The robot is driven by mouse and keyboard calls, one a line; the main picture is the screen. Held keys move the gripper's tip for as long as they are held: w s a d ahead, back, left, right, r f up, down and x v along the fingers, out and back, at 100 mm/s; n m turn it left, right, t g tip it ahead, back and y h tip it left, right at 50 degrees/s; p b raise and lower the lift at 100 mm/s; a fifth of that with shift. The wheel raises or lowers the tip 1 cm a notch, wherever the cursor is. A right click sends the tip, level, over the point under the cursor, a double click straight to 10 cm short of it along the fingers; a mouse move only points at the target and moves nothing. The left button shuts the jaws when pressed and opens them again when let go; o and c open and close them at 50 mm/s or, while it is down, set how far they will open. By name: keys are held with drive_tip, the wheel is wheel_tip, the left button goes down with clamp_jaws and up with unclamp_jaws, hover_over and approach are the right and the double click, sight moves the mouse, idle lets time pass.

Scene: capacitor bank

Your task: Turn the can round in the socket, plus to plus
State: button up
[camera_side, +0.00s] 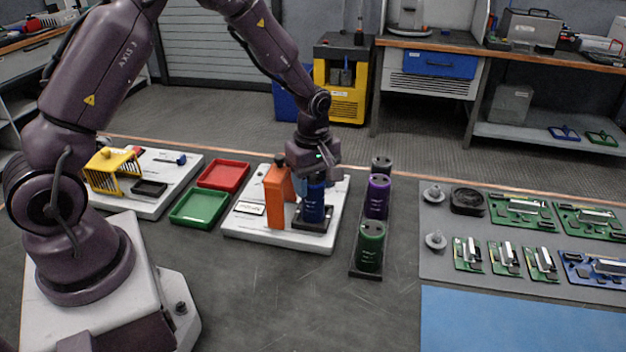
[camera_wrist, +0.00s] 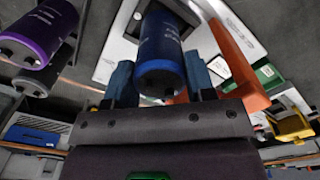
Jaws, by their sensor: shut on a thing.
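A blue can (camera_side: 313,204) stands upright at the dark socket (camera_side: 318,240) on the white board (camera_side: 275,241), beside an orange upright block (camera_side: 277,197). My gripper (camera_side: 313,178) is above the can, pointing down, with its fingers around the can's upper part. In the wrist view the blue can (camera_wrist: 160,50) sits between the two blue-grey fingers of my gripper (camera_wrist: 160,84), which are shut on it. The can's plus mark and the socket's marks cannot be made out. Whether the can is fully seated in the socket is hard to tell.
A dark rack right of the board holds a green can (camera_side: 371,246), a purple can (camera_side: 377,197) and a dark can (camera_side: 381,166). Red (camera_side: 224,174) and green (camera_side: 198,208) trays lie left. A grey mat with circuit boards (camera_side: 524,210) lies right.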

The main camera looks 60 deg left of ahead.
drive_tip(key=shift+f, duration=0.2)
idle(0.4)
drive_tip(key=o, duration=1.2)
drive_tip(key=shift+c, duration=0.2)
drive_tip(key=shift+a+r, duration=0.1)
drive_tip(key=shift+r, duration=3.9)
